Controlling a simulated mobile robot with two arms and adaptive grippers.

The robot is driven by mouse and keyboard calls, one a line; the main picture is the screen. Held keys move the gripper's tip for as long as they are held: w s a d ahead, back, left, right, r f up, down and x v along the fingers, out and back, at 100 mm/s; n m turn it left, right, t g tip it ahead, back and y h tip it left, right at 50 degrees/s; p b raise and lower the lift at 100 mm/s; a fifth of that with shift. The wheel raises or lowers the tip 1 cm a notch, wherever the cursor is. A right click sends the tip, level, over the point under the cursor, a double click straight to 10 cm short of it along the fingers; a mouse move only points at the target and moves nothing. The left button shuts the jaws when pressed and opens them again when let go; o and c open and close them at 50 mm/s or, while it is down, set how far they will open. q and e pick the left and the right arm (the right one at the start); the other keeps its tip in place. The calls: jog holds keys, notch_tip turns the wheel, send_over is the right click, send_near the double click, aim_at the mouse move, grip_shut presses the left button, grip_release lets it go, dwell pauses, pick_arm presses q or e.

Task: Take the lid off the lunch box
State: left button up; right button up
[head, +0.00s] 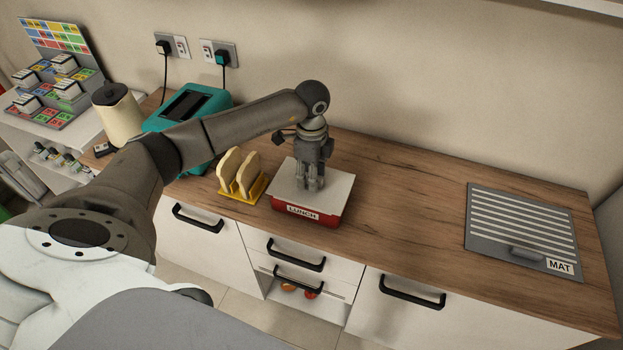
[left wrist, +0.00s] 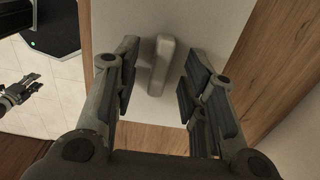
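The red lunch box (head: 325,218) with a LUNCH label stands on the wooden counter. Its pale flat lid (head: 338,187) is on top. In the left wrist view, a light bar-shaped handle (left wrist: 162,66) rises from the lid (left wrist: 208,25). My left gripper (head: 311,184) points down over the lid. In the left wrist view its fingers (left wrist: 158,85) are apart, one on each side of the handle, with gaps visible. A grey gripper, apparently my right one (left wrist: 32,90), shows small at the left wrist view's left edge; its opening is unclear.
A yellow rack with bread slices (head: 240,178) stands just left of the box, and a teal toaster (head: 218,98) behind that. A grey striped mat (head: 490,238) lies at the counter's right. The counter between box and mat is clear.

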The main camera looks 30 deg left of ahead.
pick_arm(q)
jog(key=shift+f, duration=0.15)
grip_shut()
dwell(0.4)
